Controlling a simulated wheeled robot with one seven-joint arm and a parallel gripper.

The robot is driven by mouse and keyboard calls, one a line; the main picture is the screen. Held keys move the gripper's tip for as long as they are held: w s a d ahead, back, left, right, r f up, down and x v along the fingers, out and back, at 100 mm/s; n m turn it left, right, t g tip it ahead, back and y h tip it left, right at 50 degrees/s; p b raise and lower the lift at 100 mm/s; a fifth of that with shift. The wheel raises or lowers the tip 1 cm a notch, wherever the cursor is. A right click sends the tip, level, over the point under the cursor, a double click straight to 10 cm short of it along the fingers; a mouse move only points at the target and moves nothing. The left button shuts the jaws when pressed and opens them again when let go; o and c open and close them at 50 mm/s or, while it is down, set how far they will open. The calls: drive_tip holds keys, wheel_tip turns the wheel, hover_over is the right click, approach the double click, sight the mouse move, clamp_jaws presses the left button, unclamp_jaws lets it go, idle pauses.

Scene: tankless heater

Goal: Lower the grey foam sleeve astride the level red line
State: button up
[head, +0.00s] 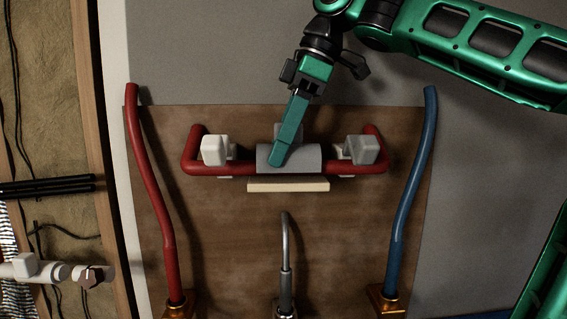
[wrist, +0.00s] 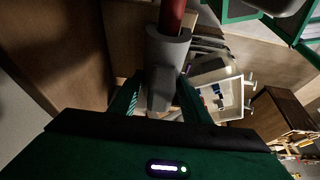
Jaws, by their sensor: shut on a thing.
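The level red line (head: 236,169) runs across the brown board between two upturned ends. The grey foam sleeve (head: 308,158) is at its middle, and the red line shows at both of its ends. The sleeve's lower edge is about level with the line's lower edge; I cannot tell how fully it is seated. My gripper (head: 280,157) comes from above, with one green finger across the sleeve's front. In the wrist view, my gripper (wrist: 157,95) is shut on a grey block on the sleeve (wrist: 170,45). The red line (wrist: 172,14) emerges from the sleeve there.
A pale wooden strip (head: 288,185) lies just below the sleeve. A red pipe (head: 155,190), a blue pipe (head: 409,180) and a grey spout (head: 286,255) stand around it.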

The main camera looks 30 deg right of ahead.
drive_tip(key=shift+f, duration=0.8)
idle(0.9)
drive_tip(key=o, duration=1.4)
drive_tip(key=shift+c, duration=0.2)
drive_tip(key=v, duration=1.1)
drive_tip(key=shift+w+d, duration=0.1)
drive_tip(key=shift+f, duration=0.1)
